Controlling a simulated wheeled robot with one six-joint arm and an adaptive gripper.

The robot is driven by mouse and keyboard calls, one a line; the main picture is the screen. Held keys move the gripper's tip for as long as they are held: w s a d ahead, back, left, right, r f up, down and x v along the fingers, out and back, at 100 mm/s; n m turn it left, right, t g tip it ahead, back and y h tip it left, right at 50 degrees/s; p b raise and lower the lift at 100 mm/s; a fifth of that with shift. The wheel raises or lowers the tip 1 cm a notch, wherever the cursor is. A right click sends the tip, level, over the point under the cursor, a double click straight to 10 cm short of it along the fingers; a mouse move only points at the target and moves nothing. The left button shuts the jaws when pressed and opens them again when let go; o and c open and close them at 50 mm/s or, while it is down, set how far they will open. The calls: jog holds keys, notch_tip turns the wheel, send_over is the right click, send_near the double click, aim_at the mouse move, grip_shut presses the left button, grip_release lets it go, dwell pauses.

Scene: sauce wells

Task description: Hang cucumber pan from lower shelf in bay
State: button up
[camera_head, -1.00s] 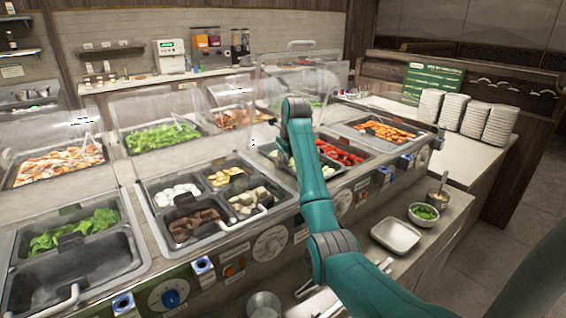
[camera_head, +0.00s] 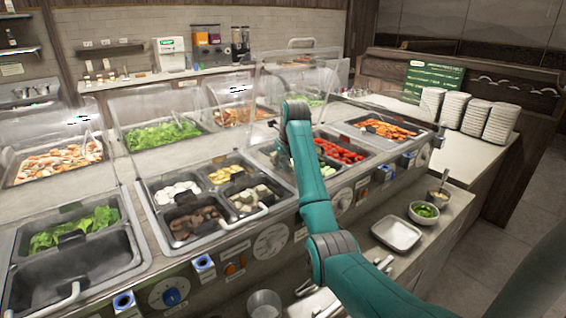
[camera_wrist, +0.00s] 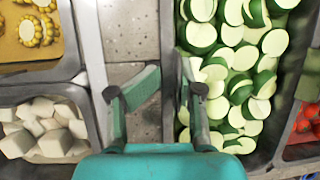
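The cucumber pan, a dark grey pan full of green-edged cucumber slices, fills the right half of the wrist view, with its right wall (camera_wrist: 287,120) showing. In the head view the cucumber slices (camera_head: 327,171) show only partly, because my arm covers much of that pan. It sits in the counter row beside the pan of red pieces. My gripper (camera_wrist: 157,95) is open, with nothing seen held. Its left finger is over bare perforated steel (camera_wrist: 132,42) and its right finger is over the pan's left edge. I cannot tell whether it touches the pan.
Pans of white cubes (camera_wrist: 47,132) and yellow slices (camera_wrist: 28,30) lie left of the steel strip. A clear guard (camera_head: 300,75) stands behind my arm. The lower shelf holds an empty metal tray (camera_head: 397,233), a bowl of greens (camera_head: 424,212) and a small cup (camera_head: 438,197).

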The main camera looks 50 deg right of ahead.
jog(key=shift+w+a+f, duration=0.15)
jog(key=shift+a, duration=0.3)
jog(key=shift+v, duration=3.75)
jog(key=shift+d, duration=0.2)
